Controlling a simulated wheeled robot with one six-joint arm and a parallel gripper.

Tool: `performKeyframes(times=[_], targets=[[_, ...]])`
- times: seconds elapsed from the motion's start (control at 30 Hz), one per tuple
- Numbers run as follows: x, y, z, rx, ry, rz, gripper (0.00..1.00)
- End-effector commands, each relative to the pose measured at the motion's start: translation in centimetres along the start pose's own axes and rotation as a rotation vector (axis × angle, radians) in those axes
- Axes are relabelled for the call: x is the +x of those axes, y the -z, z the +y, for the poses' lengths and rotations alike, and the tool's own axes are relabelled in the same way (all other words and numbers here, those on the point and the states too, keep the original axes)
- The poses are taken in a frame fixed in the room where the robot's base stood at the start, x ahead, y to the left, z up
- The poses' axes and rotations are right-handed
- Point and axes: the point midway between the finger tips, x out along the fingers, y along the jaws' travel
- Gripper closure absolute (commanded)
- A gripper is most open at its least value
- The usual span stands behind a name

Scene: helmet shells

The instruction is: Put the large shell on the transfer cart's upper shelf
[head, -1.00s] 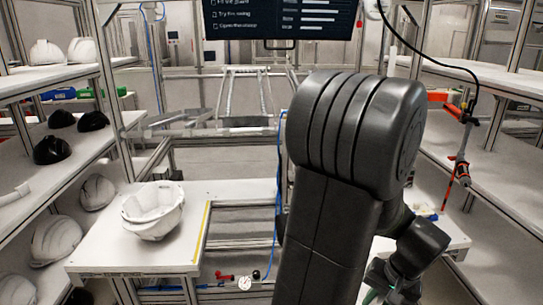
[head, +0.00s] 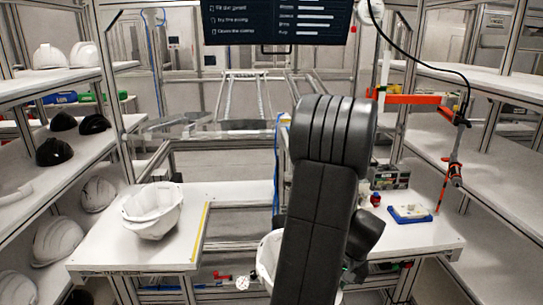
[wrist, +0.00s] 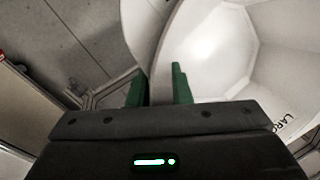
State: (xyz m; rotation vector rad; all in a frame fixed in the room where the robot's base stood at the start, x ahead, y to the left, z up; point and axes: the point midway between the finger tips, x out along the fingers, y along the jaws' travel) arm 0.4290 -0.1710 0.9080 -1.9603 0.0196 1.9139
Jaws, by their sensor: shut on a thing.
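A white large shell (wrist: 215,50) fills much of the wrist view, hollow side showing, with part of the word "LARGE" on its inner wall. My gripper (wrist: 158,88) has its two green fingers shut on the shell's rim. In the head view, part of this shell (head: 267,262) shows low behind my arm, which hides the rest of it and most of the gripper. I cannot pick out the transfer cart or its upper shelf with certainty.
Another white shell (head: 152,210) sits on the left worktable (head: 110,250). The right worktable (head: 425,240) bears a blue tray (head: 410,214) and a grey box (head: 390,176). Shelves with white and black helmets stand at left. A hanging tool (head: 455,170) is at right.

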Motion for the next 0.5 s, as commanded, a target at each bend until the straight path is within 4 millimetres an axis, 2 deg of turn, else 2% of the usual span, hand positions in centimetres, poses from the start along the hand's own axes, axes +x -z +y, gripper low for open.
performKeyframes(times=[0.03, 0.2, 0.4, 0.5], targets=[[1.4, 0.9, -1.6, -0.034, 0.0, -0.013, 1.0], [6.0, 3.3, -6.5, -0.125, -0.002, -0.039, 1.0], [10.9, 4.6, -11.9, -0.218, -0.006, -0.064, 1.0], [12.8, 4.7, -13.8, -0.25, -0.007, -0.073, 1.0]])
